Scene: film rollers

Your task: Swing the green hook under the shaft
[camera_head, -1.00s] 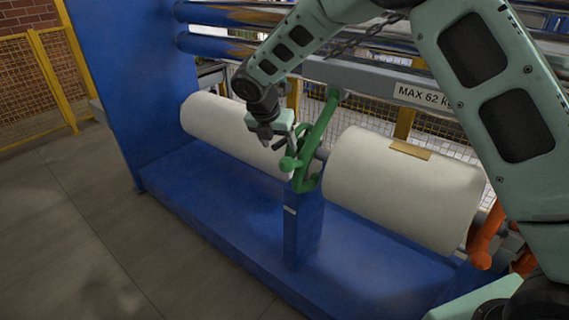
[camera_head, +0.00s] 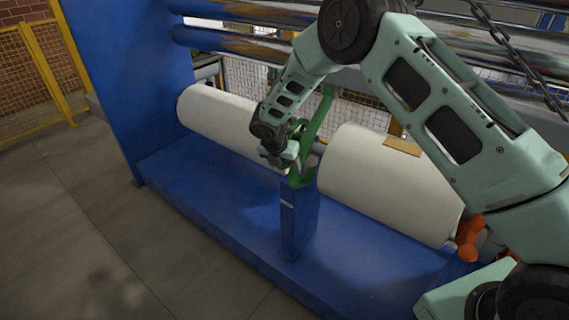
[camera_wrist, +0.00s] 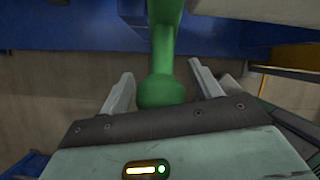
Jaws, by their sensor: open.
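The green hook (camera_head: 319,118) stands between the two white rolls, above a blue post (camera_head: 298,225); my arm hides part of it in the head view. My gripper (camera_head: 292,158) is at the hook's lower front. In the wrist view a rounded green knob (camera_wrist: 165,91) of the hook lies between the two open fingers of my gripper (camera_wrist: 163,88), with a gap visible on each side. The grey shaft (camera_head: 319,149) shows only as a short stretch between the rolls.
A left white roll (camera_head: 215,117) and a right white roll (camera_head: 375,185) flank the hook. An orange part (camera_head: 470,238) stands at the right roll's end. Polished rollers (camera_head: 230,42) and a hanging chain (camera_head: 515,55) are above. Open floor (camera_head: 70,220) lies at left.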

